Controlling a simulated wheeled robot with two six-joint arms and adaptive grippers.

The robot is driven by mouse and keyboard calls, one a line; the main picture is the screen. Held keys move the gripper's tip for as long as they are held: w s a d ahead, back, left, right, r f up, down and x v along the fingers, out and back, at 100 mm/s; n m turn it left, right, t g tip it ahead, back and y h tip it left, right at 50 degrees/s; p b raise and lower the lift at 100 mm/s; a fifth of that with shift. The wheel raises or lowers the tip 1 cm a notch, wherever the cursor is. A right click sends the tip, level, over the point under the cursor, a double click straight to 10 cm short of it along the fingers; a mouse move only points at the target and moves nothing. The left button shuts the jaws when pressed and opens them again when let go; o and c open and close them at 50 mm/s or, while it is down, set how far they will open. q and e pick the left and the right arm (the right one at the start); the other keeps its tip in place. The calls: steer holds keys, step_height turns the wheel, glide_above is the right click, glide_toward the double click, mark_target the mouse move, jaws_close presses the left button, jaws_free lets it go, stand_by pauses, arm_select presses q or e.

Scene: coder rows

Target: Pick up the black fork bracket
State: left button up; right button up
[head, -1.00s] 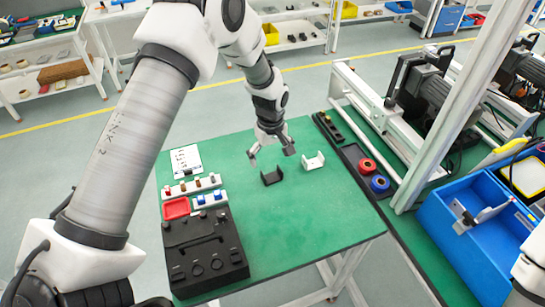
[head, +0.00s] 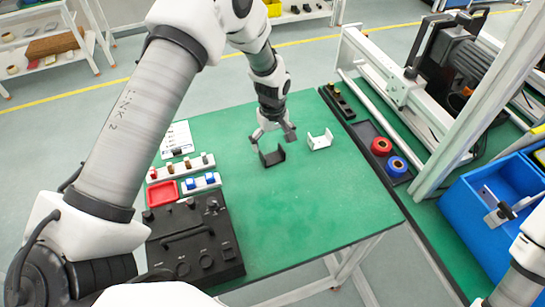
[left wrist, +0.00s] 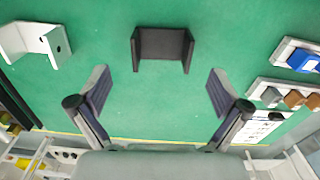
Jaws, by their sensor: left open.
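The black fork bracket (head: 272,159), a U-shaped piece with two upright sides, sits on the green table top (head: 300,205). It also shows at the top middle of the left wrist view (left wrist: 162,43). My left gripper (head: 273,138) is open and empty, just behind and above the bracket in the head view. In the left wrist view the open fingers (left wrist: 158,82) are spread wider than the bracket, which lies just beyond their tips, roughly centred.
A white bracket (head: 319,141) stands close to the right of the black one. A black case (head: 195,245), a red tray (head: 162,193) and small racks fill the left side. Red (head: 381,146) and blue (head: 397,166) rolls lie at the right. The front middle is clear.

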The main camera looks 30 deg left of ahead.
mark_target(273, 158)
arm_select(q)
steer(key=shift+s+d+f+p, duration=0.1)
steer(key=shift+s+f+p, duration=0.05)
steer(key=shift+f+p, duration=0.35)
steer(key=shift+s+f+p, duration=0.15)
steer(key=shift+f+p, duration=0.25)
steer(key=shift+f, duration=0.05)
step_height(273, 158, down, 3)
steer(key=shift+w, duration=0.15)
steer(key=shift+f, duration=0.2)
steer(key=shift+r, duration=0.1)
steer(key=c, duration=1.3)
